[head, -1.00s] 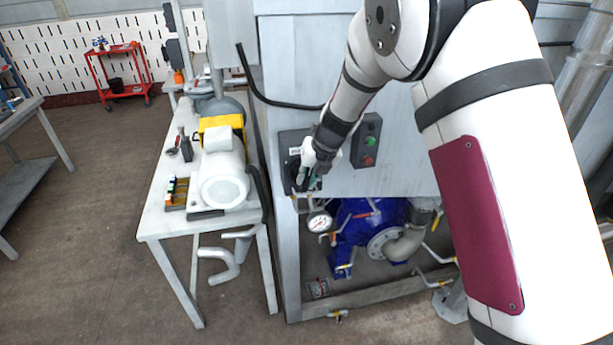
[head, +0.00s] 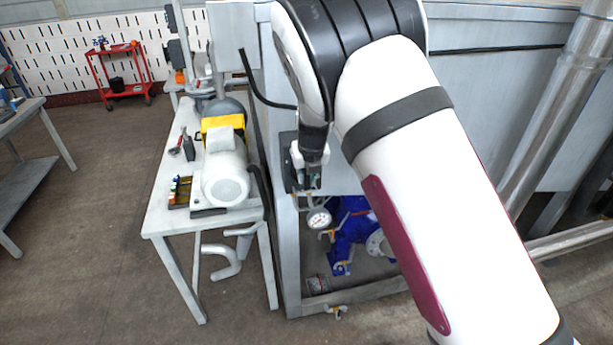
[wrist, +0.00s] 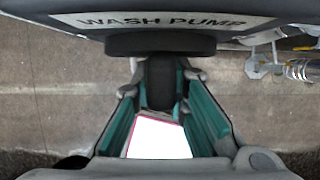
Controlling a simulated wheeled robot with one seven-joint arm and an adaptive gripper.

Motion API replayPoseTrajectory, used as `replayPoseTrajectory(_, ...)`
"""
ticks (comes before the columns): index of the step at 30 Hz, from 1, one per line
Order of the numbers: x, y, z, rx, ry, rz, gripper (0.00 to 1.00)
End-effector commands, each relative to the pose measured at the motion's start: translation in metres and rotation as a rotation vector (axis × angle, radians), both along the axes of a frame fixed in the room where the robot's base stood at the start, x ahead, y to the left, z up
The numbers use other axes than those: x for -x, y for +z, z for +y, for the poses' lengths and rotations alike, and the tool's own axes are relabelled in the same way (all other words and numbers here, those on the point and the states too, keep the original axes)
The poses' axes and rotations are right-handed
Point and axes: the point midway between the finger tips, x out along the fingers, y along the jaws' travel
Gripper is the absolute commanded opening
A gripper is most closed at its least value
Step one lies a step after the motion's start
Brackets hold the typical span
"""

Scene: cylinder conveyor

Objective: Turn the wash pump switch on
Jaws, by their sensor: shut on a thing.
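The wash pump switch (wrist: 160,43) shows in the wrist view as a dark round base with a black handle standing out from it. Its plate (wrist: 262,21) is lettered "WASH PUMP". My gripper (wrist: 160,86) has its green-padded fingers on both sides of the handle and is shut on it. In the head view my gripper (head: 309,180) is at the dark switch plate (head: 286,151) on the grey cabinet's left front. There the gripper and wrist hide the switch itself. I cannot tell the switch's set position.
A pressure gauge (head: 319,220) is just below my gripper. A blue pump (head: 352,232) sits low in the cabinet frame, partly hidden by my arm. A table (head: 165,222) with a white motor (head: 226,178) stands to the left. Open floor lies further left.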

Motion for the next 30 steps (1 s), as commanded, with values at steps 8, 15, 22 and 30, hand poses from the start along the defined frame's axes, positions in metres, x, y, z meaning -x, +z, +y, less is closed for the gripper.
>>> replayPoseTrajectory(8, 0.001, -0.001, -0.001, 0.001, 0.001, 0.003, 0.34)
replayPoseTrajectory(15, 0.002, 0.004, 0.0, 0.0, 0.001, 0.001, 0.34)
replayPoseTrajectory(22, 0.015, 0.038, -0.003, 0.0, 0.003, -0.001, 0.34)
replayPoseTrajectory(30, 0.035, 0.086, -0.008, -0.001, 0.004, 0.0, 0.34)
